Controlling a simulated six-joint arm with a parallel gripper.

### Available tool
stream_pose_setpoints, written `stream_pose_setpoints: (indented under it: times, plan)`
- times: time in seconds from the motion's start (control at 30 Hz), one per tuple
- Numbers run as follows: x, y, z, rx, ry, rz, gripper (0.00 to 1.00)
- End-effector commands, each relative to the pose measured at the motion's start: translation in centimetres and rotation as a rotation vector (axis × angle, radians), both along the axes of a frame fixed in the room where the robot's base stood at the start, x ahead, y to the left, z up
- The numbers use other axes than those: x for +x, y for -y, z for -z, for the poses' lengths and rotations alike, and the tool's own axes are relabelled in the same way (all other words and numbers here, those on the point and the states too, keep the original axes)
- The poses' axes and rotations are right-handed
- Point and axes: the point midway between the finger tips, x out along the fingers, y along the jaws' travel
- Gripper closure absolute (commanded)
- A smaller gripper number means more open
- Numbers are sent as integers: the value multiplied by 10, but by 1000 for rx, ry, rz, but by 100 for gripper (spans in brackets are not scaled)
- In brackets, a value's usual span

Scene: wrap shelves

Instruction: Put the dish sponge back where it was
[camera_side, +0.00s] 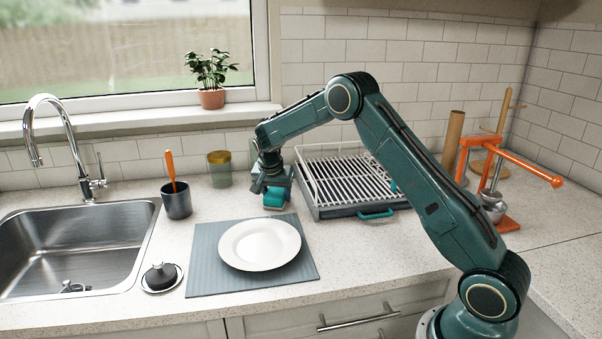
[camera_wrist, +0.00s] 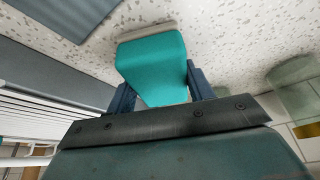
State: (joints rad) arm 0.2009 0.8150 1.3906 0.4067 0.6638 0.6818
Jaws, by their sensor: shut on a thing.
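A teal dish sponge (camera_wrist: 152,68) is between the two fingers of my gripper (camera_wrist: 160,92) in the wrist view. A pale strip shows along its far edge. In the side view the sponge (camera_side: 274,198) is low over the counter, behind the plate and left of the dish rack. My gripper (camera_side: 272,186) points down and is shut on it. I cannot tell whether the sponge touches the counter.
A white plate (camera_side: 260,244) lies on a grey mat (camera_side: 205,270). The dish rack (camera_side: 345,211) is close on the right. A dark cup (camera_side: 177,203) with an orange-handled tool, a lidded jar (camera_side: 220,172) and the sink (camera_side: 75,250) are to the left.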

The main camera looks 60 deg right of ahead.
Motion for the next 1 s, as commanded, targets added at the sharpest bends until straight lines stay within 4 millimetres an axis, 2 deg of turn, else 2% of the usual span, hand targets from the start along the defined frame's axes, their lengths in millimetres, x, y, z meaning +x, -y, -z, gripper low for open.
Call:
stream_pose_setpoints:
  times: [0.37, 0.4, 0.47, 0.5, 0.83, 1.0]
  plan:
    - [0, 0, 3, 0, 0, 0, 69]
    - [0, 0, 2, -1, 1, 1, 40]
    - [0, 0, 2, -1, 1, 1, 28]
    - [0, 0, 2, -1, 1, 1, 26]
    - [0, 0, 1, -1, 1, 1, 26]
    - [-1, -2, -7, 0, 2, 1, 26]
